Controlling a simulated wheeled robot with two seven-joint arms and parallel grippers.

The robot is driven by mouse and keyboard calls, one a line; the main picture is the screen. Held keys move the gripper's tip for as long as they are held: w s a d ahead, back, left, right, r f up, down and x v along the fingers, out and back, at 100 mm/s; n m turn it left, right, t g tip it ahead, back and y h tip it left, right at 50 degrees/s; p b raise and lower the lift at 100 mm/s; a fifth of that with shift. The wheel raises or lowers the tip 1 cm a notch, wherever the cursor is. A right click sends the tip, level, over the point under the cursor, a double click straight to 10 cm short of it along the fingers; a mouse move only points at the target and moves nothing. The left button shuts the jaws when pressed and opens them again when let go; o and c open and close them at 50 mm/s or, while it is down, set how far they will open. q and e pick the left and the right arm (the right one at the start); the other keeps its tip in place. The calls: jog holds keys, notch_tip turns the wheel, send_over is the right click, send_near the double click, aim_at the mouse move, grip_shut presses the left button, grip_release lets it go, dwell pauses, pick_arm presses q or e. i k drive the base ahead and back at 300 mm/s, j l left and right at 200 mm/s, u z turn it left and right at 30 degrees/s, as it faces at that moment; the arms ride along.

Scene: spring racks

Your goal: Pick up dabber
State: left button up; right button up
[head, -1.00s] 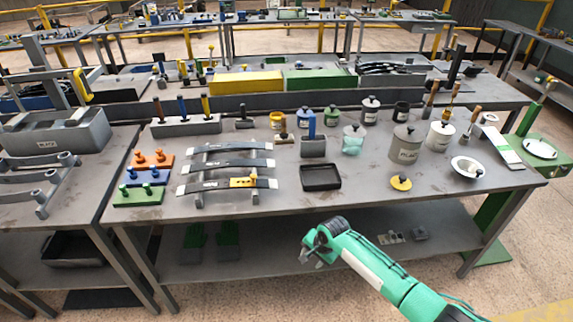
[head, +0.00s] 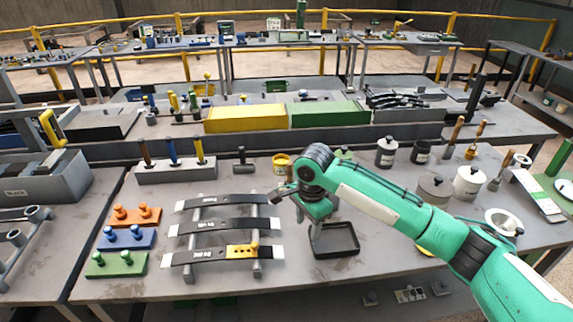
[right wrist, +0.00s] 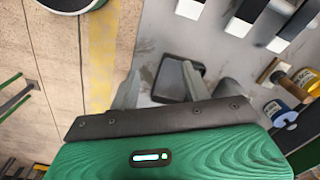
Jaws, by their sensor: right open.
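My right gripper (head: 292,203) is open and empty above the bench, between the strip rack and the black tray. In the right wrist view its two fingers (right wrist: 160,72) are spread over the black tray (right wrist: 203,69). I cannot tell for sure which thing is the dabber. A wooden-handled tool with a pale end (right wrist: 288,83) lies right of the fingers in the wrist view, apart from them; my arm hides that area in the head view. A yellow disc (head: 425,250) is mostly hidden under my right arm. My left gripper is not in view.
The rack of dark strips (head: 222,227) stands left of my gripper, with a yellow piece (head: 242,250) on it. The black tray (head: 335,254) is just right and nearer. Coloured peg blocks (head: 127,238) stand at left. Canisters (head: 468,182) and upright handled tools (head: 454,136) crowd the right.

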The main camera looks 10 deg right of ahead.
aim_at(289, 180)
jog(key=i, duration=1.2)
